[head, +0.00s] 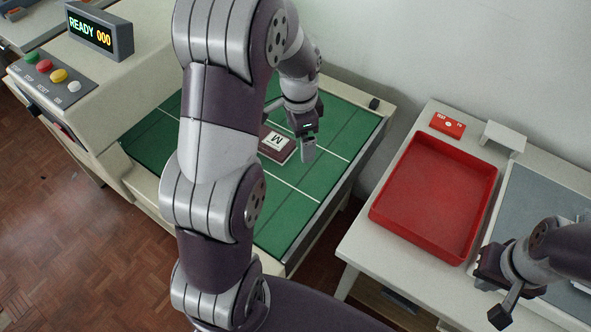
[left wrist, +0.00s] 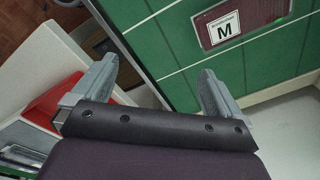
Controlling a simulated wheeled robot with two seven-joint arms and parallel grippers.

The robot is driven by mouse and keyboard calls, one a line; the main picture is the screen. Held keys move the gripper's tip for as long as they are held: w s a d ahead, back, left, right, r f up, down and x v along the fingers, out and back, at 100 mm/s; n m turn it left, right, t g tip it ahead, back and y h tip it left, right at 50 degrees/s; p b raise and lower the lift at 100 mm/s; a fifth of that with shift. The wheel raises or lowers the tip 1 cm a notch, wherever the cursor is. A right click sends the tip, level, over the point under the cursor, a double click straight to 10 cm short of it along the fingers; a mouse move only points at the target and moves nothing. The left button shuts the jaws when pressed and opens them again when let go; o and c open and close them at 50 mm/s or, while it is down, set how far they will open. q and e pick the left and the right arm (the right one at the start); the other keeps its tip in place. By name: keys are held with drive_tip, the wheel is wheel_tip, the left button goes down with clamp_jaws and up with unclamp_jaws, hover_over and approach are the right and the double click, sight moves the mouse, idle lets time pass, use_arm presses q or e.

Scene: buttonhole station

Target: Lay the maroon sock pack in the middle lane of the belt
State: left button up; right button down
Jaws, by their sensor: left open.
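The maroon sock pack (head: 270,148) lies flat on the green belt (head: 335,119), with a white label marked M facing up. My left arm partly covers it in the head view. In the left wrist view the pack (left wrist: 274,12) lies at the upper right, beyond my fingers, apparently between two white lane lines. My left gripper (left wrist: 158,70) is open and empty; in the head view it (head: 308,150) hangs just right of the pack, apart from it. My right gripper (head: 496,290) is over the side table at the lower right; its finger gap is unclear.
A red tray (head: 381,211) stands on the side table (head: 353,243) right of the belt, with a red card (head: 448,125) behind it. A grey mat (head: 540,200) lies farther right. A console with buttons and a READY 000 display (head: 91,34) is at the left.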

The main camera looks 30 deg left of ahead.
use_arm(q)
drive_tip(key=s+d+n, duration=0.7)
drive_tip(key=s+n, duration=0.1)
drive_tip(key=s, duration=0.5)
drive_tip(key=shift+d+t, duration=0.3)
drive_tip(key=shift+d, duration=0.1)
